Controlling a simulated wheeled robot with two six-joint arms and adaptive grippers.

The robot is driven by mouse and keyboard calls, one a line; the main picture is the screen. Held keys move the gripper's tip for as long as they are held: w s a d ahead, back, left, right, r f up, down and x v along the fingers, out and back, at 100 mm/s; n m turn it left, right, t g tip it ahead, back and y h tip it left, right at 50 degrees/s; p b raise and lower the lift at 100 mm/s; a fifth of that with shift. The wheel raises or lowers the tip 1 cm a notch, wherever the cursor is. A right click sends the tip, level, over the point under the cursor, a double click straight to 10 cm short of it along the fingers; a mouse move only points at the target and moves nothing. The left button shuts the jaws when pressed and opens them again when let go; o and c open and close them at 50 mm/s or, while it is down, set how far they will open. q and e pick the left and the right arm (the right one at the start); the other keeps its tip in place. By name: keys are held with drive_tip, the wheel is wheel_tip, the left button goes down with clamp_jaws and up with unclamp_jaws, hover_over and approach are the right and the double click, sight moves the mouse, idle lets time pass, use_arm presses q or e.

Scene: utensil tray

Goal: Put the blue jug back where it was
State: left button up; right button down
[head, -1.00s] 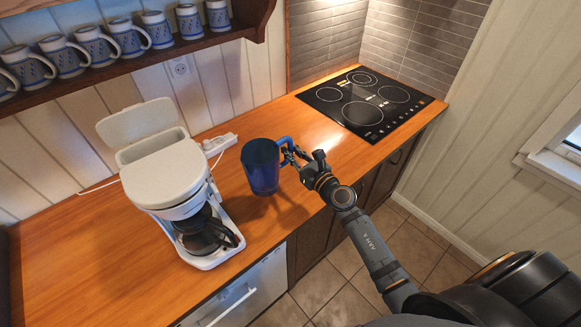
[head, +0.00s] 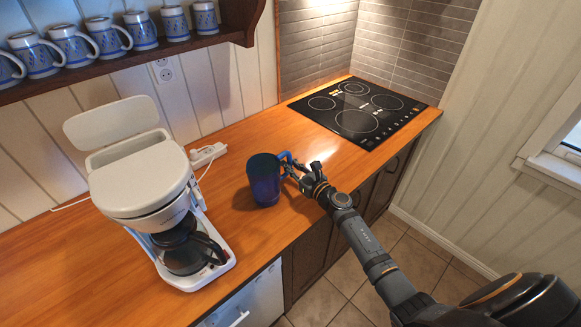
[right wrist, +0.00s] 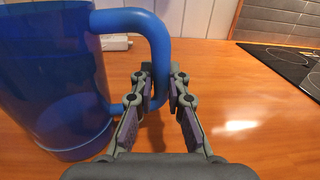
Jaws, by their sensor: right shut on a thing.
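The blue jug (head: 265,182) is upright at the wooden counter, between the coffee maker and the cooktop in the head view. Its handle points right, toward my right gripper (head: 296,172). In the right wrist view the jug (right wrist: 55,85) fills the left side, and its handle (right wrist: 150,50) runs down between the fingers. My right gripper (right wrist: 161,88) is shut on the handle. I cannot tell whether the jug's base touches the counter or hangs just above it. My left gripper is not in view.
A white coffee maker (head: 140,185) with its lid raised and a glass carafe (head: 190,252) stands left of the jug. A white power strip (head: 208,155) lies behind. A black cooktop (head: 358,112) is at the back right. Mugs (head: 74,45) line a shelf. The counter (head: 235,235) is clear in front.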

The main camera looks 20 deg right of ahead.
drive_tip(key=shift+f, duration=0.15)
drive_tip(key=c, duration=1.3)
unclamp_jaws()
drive_tip(key=shift+c, duration=0.2)
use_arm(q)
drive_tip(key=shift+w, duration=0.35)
